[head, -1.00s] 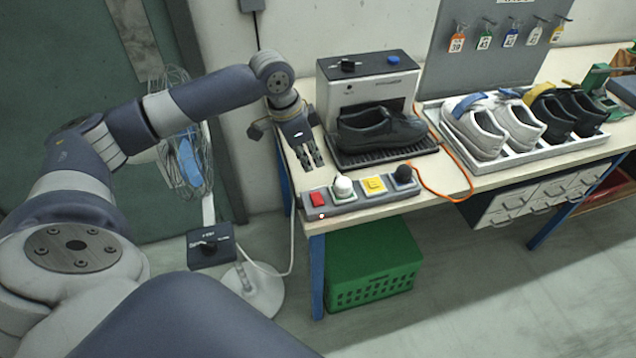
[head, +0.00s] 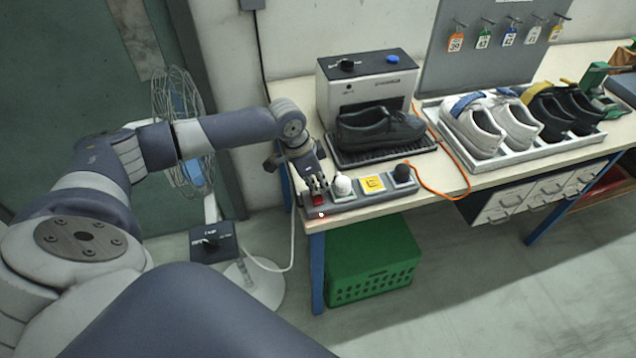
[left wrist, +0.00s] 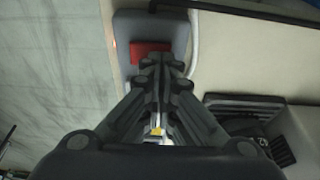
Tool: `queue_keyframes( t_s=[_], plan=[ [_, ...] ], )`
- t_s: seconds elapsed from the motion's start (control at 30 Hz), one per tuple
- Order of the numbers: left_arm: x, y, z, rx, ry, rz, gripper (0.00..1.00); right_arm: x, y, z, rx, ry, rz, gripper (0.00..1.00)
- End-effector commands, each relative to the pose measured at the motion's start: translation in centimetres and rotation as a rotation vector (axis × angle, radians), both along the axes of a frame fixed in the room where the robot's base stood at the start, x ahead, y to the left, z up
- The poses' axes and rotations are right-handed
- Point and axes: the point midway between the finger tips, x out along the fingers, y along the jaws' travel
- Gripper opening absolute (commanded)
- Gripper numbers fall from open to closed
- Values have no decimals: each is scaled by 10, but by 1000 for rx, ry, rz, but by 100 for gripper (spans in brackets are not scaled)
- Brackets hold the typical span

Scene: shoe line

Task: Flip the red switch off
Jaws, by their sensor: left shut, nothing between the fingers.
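The red switch (head: 318,200) is at the left end of a grey power strip (head: 345,202) at the table's front left corner. A small red light shows lit at the strip's front edge near it. My left gripper (head: 316,186) is shut and empty, pointing down at the red switch and partly hiding it. In the left wrist view the shut fingers (left wrist: 160,68) reach to the edge of the red switch (left wrist: 150,48). I cannot tell whether they touch it. My right gripper is not in view.
A white plug (head: 342,186), a yellow plug (head: 373,183) and a black plug (head: 402,174) sit on the strip. A black shoe (head: 378,129) rests in a machine (head: 368,82) behind. A green crate (head: 372,262) stands below the table.

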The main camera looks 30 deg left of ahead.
Motion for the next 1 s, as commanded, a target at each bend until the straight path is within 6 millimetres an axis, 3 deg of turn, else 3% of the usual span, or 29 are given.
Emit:
queue_keyframes(
  t_s=[0.47,1.0],
  plan=[
    [1,1,-4,-36,36,1,0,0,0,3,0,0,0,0],
    [-9,-10,1,-36,35,1,0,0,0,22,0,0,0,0]
  ],
)
